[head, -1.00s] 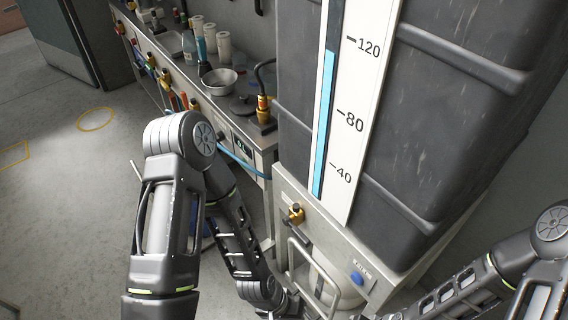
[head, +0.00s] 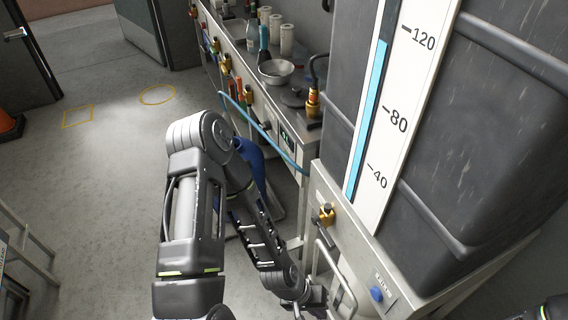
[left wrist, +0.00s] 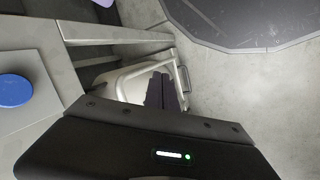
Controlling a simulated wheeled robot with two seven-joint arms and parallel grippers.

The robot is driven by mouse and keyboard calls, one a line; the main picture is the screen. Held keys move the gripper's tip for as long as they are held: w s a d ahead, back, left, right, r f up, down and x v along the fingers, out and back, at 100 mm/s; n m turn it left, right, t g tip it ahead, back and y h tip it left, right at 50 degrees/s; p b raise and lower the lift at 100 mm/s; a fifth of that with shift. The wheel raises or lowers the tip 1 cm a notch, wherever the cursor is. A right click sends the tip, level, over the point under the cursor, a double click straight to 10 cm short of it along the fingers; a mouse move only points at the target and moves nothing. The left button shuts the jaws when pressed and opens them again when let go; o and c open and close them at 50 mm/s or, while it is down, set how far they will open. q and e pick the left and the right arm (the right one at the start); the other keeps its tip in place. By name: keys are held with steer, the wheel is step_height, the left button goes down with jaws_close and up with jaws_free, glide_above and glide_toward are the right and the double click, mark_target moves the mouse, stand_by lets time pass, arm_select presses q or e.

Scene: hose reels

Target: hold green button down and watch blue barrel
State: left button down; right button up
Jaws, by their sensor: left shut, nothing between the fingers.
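No green button can be made out in either view. A blue button (head: 377,294) sits on the tank stand's front panel; it also shows at the left edge of the left wrist view (left wrist: 14,90). A blue object (head: 250,160), possibly the blue barrel, stands by the bench, partly hidden behind my left arm. My left gripper (head: 318,300) is low in front of the stand, by its bent metal rail and left of the blue button. It is shut and empty; its dark fingers show in the left wrist view (left wrist: 163,92). My right gripper is out of view.
A dark tank (head: 480,140) with a blue-column gauge (head: 370,120), reading above 80, stands on a pale stand with a brass valve (head: 326,214). A steel bench (head: 232,62) holds a bowl (head: 276,71) and bottles. An orange cone (head: 10,125) stands far left. Floor at left is open.

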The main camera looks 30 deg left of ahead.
mark_target(284, 156)
arm_select(q)
steer(key=w+a+f+n+t+y+b, duration=0.1)
steer(key=w+a+f+n+t+b, duration=0.2)
steer(key=w+a, duration=0.5)
steer(key=w+a+f+n+t+y+b, duration=0.1)
steer(key=w+a+n+t+b, duration=0.25)
steer(key=w+a, duration=0.5)
steer(key=w+a+r+n+t+y+b, duration=0.1)
steer(key=w+a+r, duration=0.2)
steer(key=a, duration=0.5)
steer(key=w+a+r+n+t+y+b, duration=0.1)
steer(key=w+a+r, duration=0.3)
steer(key=a, duration=0.4)
steer(key=w+a+r+n+t+y+b, duration=0.2)
steer(key=a+r, duration=0.4)
steer(key=a, duration=0.3)
steer(key=shift+w+b, duration=0.65)
steer(key=shift+b, duration=0.1)
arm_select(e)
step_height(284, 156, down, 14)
arm_select(q)
steer(key=shift+w+d, duration=0.1)
steer(key=w+d+b, duration=0.3)
steer(key=w+d, duration=0.2)
steer(key=w, duration=0.2)
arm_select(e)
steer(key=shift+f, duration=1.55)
